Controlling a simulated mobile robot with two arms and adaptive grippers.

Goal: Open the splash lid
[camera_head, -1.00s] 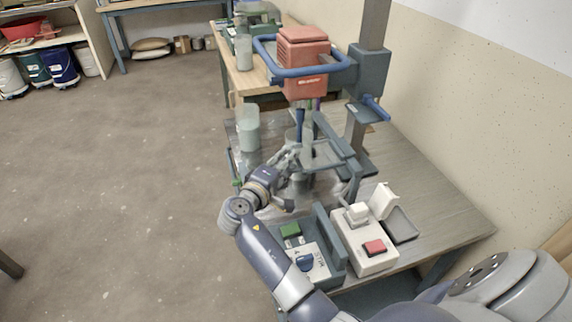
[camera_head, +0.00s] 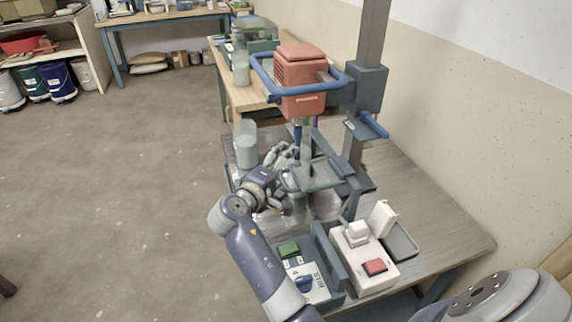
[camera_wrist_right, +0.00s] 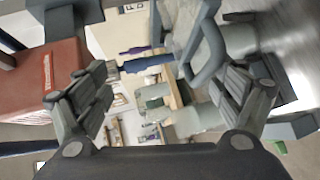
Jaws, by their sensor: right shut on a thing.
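The splash lid (camera_head: 318,177) is a see-through plate in a grey frame, below the red mixer head (camera_head: 300,80) on the mixer stand. The frame also shows in the right wrist view (camera_wrist_right: 212,48), beside the finger on the right. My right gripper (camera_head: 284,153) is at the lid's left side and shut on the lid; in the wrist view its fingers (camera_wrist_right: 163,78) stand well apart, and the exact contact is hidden. A bucket under the lid is mostly hidden by the lid and my arm. My left gripper is not in view.
A tall cloudy container (camera_head: 246,150) stands just left of my gripper. A white box with a red button (camera_head: 375,267) and a control box with a green button (camera_head: 289,249) stand at the table's front. The table (camera_head: 440,220) is bare on the right.

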